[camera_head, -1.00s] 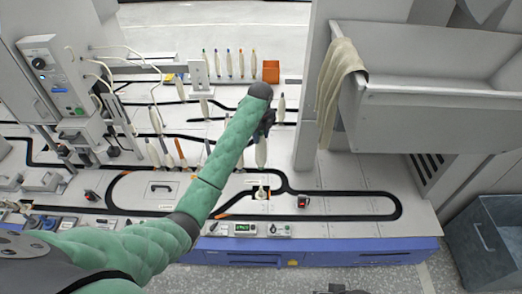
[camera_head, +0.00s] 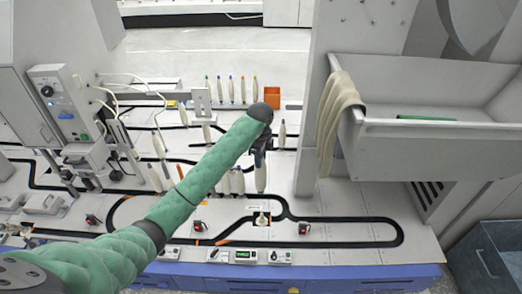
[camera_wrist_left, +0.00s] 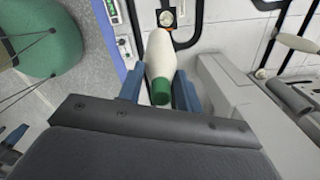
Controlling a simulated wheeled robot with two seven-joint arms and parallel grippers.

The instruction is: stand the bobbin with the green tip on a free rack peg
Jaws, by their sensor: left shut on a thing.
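The bobbin with the green tip is a cream spindle-shaped bobbin (camera_head: 261,177), hanging upright below my left gripper (camera_head: 262,148) in the head view. In the left wrist view it is between the blue fingers (camera_wrist_left: 158,92), with its green end (camera_wrist_left: 160,91) toward the camera. My left gripper is shut on it, above the track bench. Several bobbins (camera_head: 231,90) with coloured tips stand in a row at the back. Which rack pegs are free is too small to tell. My right gripper is not in view.
An orange box (camera_head: 273,97) stands at the right end of the back row. More cream bobbins (camera_head: 238,182) are partly behind my left arm.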

